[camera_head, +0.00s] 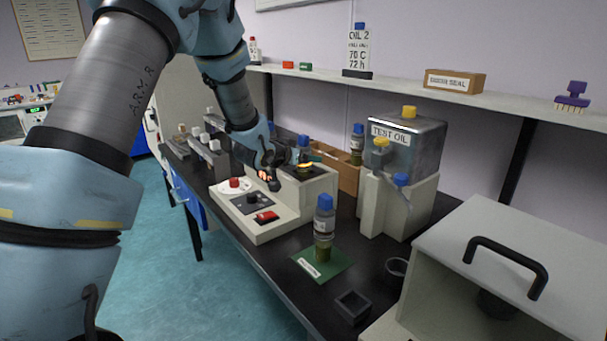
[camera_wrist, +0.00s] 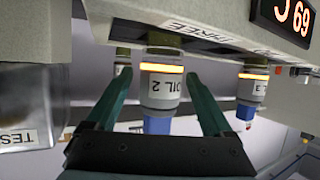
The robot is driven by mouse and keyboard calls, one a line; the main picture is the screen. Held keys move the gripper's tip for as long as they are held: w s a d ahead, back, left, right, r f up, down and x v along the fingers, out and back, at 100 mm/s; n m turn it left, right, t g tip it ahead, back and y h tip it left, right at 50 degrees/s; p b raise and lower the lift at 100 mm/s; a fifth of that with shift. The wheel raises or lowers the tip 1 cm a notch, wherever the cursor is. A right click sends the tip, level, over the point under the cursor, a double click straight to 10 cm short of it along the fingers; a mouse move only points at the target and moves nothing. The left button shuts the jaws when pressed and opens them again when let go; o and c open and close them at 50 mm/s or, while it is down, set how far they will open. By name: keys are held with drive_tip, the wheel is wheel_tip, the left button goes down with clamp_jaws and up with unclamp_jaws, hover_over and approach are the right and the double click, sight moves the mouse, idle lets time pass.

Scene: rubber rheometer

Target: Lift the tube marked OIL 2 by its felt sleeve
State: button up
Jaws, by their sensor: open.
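The tube marked OIL 2 (camera_wrist: 160,88) shows upside down in the wrist view, with a blue cap (camera_wrist: 158,125), a white label and a glowing orange ring. Its olive felt sleeve (camera_wrist: 163,46) shows beyond the ring, partly hidden at the grey block (camera_wrist: 215,32) it stands in. My gripper (camera_wrist: 157,74) is open, with one dark green finger on each side of the tube; I cannot tell whether either touches it. In the head view my gripper (camera_head: 287,157) is over the beige heater unit (camera_head: 265,215), and the arm hides much of that area.
A tube marked with a 3 (camera_wrist: 252,90) stands close beside OIL 2. Another blue-capped tube (camera_head: 324,218) stands on a green mat (camera_head: 340,268).

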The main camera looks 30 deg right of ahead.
drive_tip(key=shift+w+d, duration=0.1)
clamp_jaws()
idle(0.7)
idle(0.3)
